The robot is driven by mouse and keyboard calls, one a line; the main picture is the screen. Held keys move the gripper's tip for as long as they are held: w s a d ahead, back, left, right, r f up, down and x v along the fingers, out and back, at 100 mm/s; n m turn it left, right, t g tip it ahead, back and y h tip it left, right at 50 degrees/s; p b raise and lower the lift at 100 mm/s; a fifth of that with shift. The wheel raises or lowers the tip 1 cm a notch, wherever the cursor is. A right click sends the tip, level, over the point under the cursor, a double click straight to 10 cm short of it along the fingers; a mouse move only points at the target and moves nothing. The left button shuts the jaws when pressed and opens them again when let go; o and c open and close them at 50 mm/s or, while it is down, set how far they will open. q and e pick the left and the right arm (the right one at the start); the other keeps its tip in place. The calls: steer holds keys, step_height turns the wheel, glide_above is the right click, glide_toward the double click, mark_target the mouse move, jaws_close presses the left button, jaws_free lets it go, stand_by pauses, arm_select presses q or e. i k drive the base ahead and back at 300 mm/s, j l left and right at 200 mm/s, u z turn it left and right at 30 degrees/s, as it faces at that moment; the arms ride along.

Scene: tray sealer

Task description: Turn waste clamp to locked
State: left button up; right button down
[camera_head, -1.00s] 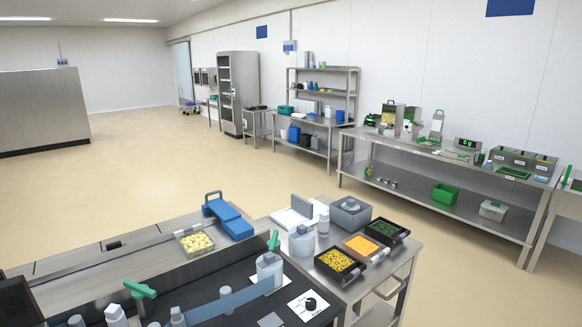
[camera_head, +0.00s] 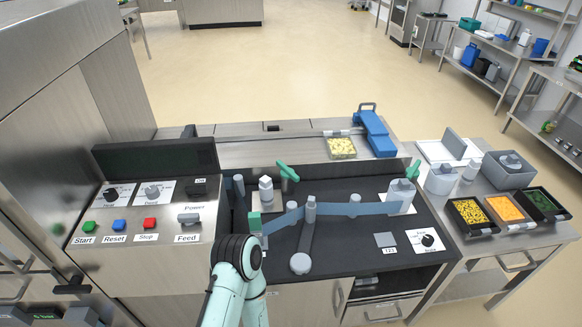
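Two green-handled clamps show on the dark deck of the sealer. One handle (camera_head: 288,172) stands near the deck's back middle, beside a pale bottle-shaped post. The other handle (camera_head: 412,170) stands at the right, by a pale reel (camera_head: 401,195) where the blue-grey film (camera_head: 345,209) ends. I cannot tell which is the waste clamp, and no locked mark is legible. A small green block (camera_head: 254,221) sits at the film's left end. One teal arm of mine, with a dark joint, rises at the bottom centre-left. Neither gripper shows.
A control panel (camera_head: 135,218) with Start, Reset, Stop and Feed controls is at the left. A black knob (camera_head: 428,240) sits on a white plate at the deck's right. A side table at right holds food trays (camera_head: 468,228). A blue-handled unit (camera_head: 375,133) stands behind.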

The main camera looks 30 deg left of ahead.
mark_target(286, 173)
steer(key=l+u, duration=0.15)
steer(key=u, duration=1.55)
